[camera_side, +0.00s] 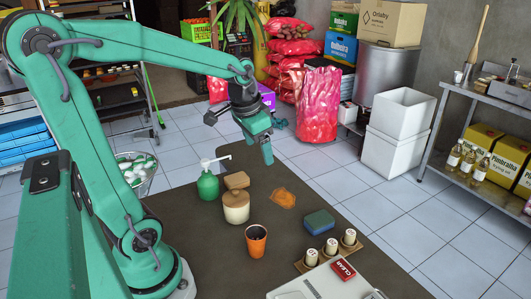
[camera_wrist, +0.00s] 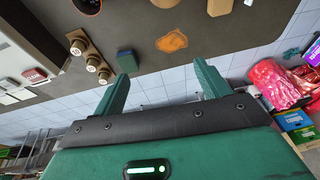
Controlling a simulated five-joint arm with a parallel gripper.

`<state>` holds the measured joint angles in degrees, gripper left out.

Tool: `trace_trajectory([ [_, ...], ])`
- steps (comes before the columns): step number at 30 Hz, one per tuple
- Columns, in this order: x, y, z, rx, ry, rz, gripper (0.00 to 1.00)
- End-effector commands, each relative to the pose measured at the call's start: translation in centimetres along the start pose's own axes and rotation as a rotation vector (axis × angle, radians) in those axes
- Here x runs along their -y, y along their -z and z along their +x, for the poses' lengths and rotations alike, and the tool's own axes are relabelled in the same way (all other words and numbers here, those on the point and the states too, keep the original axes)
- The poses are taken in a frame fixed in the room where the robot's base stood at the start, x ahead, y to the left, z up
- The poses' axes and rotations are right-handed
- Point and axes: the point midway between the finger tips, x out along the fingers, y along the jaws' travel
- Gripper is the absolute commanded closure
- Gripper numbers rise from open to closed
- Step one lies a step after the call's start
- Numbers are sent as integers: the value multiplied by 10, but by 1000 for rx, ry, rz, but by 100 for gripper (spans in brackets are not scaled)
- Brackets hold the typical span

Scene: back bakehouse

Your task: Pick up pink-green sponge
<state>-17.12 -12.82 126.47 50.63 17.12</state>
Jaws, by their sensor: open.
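A block shaped like a sponge (camera_side: 320,222), blue on top with a greener side, lies flat on the dark mat (camera_side: 388,262) at right of centre. No pink shows on it. In the wrist view the block (camera_wrist: 127,62) is dark teal and sits just beyond the left finger's tip. My gripper (camera_side: 266,152) hangs above the far part of the mat, behind and to the left of the block, apart from it. In the wrist view my gripper's fingers (camera_wrist: 162,85) are spread with nothing between them.
Near the block are an orange-brown patch (camera_side: 284,197), an orange cup (camera_side: 256,240), a tan lidded jar (camera_side: 236,206), a green pump bottle (camera_side: 208,184) and a brown block (camera_side: 237,180). Three white-topped pieces (camera_side: 331,246) stand on a wooden strip close in front.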

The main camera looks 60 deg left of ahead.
Motion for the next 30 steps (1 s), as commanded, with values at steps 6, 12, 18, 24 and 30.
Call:
trace_trajectory([
  [6, 42, 14, 34, 77, -3, -3, 25],
  [12, 82, 18, 68, 140, -16, -2, 25],
  [18, 122, 13, 106, 198, -39, -3, 25],
  [24, 155, 2, 140, 242, -66, -2, 25],
  [30, 170, -5, 156, 261, -80, -1, 25],
])
